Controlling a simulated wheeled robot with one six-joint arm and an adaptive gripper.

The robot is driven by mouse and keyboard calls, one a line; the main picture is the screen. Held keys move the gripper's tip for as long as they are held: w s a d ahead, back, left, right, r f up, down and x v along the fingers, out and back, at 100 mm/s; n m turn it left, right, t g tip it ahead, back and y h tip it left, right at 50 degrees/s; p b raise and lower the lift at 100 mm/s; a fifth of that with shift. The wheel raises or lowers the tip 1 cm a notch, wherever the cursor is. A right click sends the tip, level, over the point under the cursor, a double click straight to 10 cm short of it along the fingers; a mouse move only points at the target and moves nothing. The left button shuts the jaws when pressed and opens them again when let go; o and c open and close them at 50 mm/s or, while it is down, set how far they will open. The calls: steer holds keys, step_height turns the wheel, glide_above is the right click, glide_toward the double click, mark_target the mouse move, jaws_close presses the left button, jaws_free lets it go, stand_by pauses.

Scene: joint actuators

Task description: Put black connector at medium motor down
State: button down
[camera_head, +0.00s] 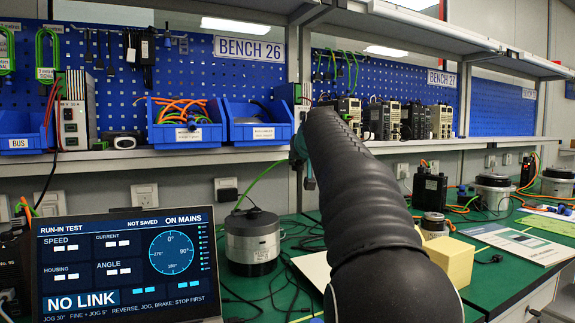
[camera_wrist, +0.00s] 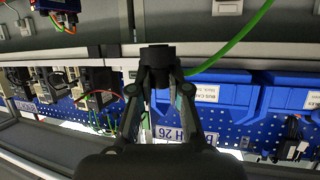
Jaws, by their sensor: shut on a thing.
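My gripper (camera_wrist: 157,78) is shut on a dark block at its fingertips, which appears to be the black connector (camera_wrist: 157,52). A green cable (camera_wrist: 232,45) runs to the fingertips in the wrist view. The green cable (camera_head: 262,184) rises there from behind a grey round motor (camera_head: 252,240) on the green bench, probably the medium motor. The motor's label is too small to read.
A laptop (camera_head: 125,265) showing "NO LINK" stands at the left. Blue bins (camera_head: 262,132) sit on the shelf behind my gripper. Dark cables lie on the bench (camera_head: 290,230) right of the motor. A yellow block (camera_head: 452,262) is right of my arm.

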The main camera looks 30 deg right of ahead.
stand_by(0.5)
steer(key=b, duration=0.1)
glide_above(256, 209)
step_height(256, 209, down, 7)
steer(key=shift+s+r, duration=0.1)
steer(key=shift+f+b, duration=0.35)
steer(key=shift+f, duration=1.5)
steer(key=shift+f, duration=0.2)
steer(key=c, duration=1.1)
jaws_free()
steer(key=shift+c, duration=0.2)
